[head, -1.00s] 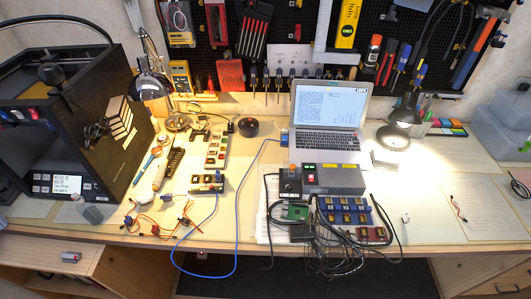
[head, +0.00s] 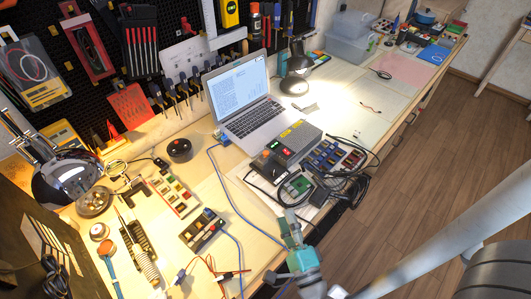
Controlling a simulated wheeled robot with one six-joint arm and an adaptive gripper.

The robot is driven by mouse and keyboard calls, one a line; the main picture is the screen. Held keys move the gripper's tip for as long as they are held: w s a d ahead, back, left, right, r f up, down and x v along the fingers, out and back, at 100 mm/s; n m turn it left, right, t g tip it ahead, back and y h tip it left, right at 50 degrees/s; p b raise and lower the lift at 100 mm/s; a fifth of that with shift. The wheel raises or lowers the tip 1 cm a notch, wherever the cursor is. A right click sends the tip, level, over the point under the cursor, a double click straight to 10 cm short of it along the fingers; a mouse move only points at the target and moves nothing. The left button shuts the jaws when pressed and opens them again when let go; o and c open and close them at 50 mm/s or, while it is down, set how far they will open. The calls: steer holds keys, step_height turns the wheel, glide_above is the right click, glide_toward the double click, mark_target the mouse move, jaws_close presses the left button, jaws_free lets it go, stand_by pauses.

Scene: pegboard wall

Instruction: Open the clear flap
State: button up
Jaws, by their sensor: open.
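A grey box (head: 298,143) with a lit red display and a green light stands on the workbench in front of the laptop. A small black box (head: 267,166) adjoins its left end. A clear flap cannot be made out for sure at this size; a faint see-through patch may stand at the black box. My gripper (head: 290,217) is at the bench's front edge, below the green circuit board (head: 298,184) in the picture and apart from the boxes. It is open, seen nearly edge-on, and holds nothing visible.
Black cables (head: 345,187) tangle right of the circuit board. A blue cable (head: 228,195) runs along the left. A black switch panel (head: 202,229) and a laptop (head: 245,105) flank the boxes.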

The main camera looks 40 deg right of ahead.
mark_target(266, 156)
steer(key=w+d+f+m+g+h, duration=0.1)
steer(key=w+d+m, duration=0.1)
steer(key=w+m, duration=0.2)
steer(key=w+d+f+m+g+h, duration=0.1)
steer(key=w+d+m+g, duration=0.1)
steer(key=w+m, duration=0.3)
steer(key=w+d+f+m+g+h, duration=0.1)
steer(key=w+m, duration=0.3)
steer(key=m, duration=0.4)
steer(key=shift+w+d+m+h, duration=0.2)
steer(key=shift+d+h, duration=0.05)
steer(key=shift+d, duration=0.15)
steer(key=shift+w+d+m+h, duration=0.15)
steer(key=shift+d+m+h, duration=0.1)
steer(key=shift+d, duration=0.1)
steer(key=shift+w+d+m+g, duration=0.25)
steer(key=shift+w+m+g, duration=0.15)
steer(key=shift+w+m, duration=0.2)
steer(key=x, duration=1)
steer(key=shift+w+d+f, duration=0.15)
steer(key=shift+d, duration=0.05)
jaws_close()
